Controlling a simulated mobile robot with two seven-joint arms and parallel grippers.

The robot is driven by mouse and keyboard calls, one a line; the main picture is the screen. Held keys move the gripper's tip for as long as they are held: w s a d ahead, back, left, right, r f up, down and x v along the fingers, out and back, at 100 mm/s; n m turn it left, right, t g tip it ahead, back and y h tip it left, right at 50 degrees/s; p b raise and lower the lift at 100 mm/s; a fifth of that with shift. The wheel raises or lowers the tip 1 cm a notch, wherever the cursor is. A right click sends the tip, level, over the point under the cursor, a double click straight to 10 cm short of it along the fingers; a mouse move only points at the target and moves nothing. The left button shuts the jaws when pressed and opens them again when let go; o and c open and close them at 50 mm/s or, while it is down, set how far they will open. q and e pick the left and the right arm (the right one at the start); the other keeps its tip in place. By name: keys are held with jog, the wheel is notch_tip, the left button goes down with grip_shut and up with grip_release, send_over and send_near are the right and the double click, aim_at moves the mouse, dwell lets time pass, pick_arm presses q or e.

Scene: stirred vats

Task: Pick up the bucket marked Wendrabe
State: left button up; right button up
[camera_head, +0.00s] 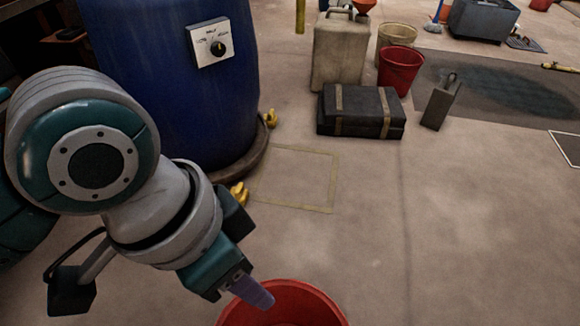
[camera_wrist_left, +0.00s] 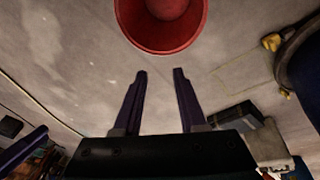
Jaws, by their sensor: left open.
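A red bucket (camera_head: 283,287) stands at the bottom edge of the head view, cut off by the frame. It also shows at the top of the left wrist view (camera_wrist_left: 163,45), with its open mouth towards the camera. No name can be read on it.
A blue vat (camera_head: 165,75) with a dial box (camera_head: 211,43) stands at left. Farther back are a black case (camera_head: 361,110), a beige canister (camera_head: 339,50), another red bucket (camera_head: 400,70) and a grey can (camera_head: 440,102).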

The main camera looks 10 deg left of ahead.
pick_arm(q)
jog(key=w+a+f+m+g+y+b, duration=0.1)
jog(key=w+f+b, duration=0.1)
jog(key=f+b, duration=0.6)
jog(key=w+a+f+b, duration=0.1)
jog(key=w+f+b, duration=0.1)
jog(key=f+b, duration=0.65)
jog(key=y+b, duration=0.1)
jog(key=b, duration=0.6)
send_over(252, 310)
jog(key=f, duration=1.1)
jog(key=shift+w+a, duration=0.2)
jog(key=shift+w, duration=0.1)
jog(key=shift+g, duration=0.3)
notch_tip(252, 310, down, 5)
jog(key=b, duration=0.5)
jog(key=shift+a+f, duration=0.1)
jog(key=shift+f, duration=0.1)
jog(key=f+b, duration=0.5)
jog(key=shift+s+b, duration=0.2)
jog(key=shift+b, duration=0.1)
jog(key=shift+r, duration=0.15)
jog(key=shift+f+p, duration=0.25)
jog(key=shift+p, duration=0.1)
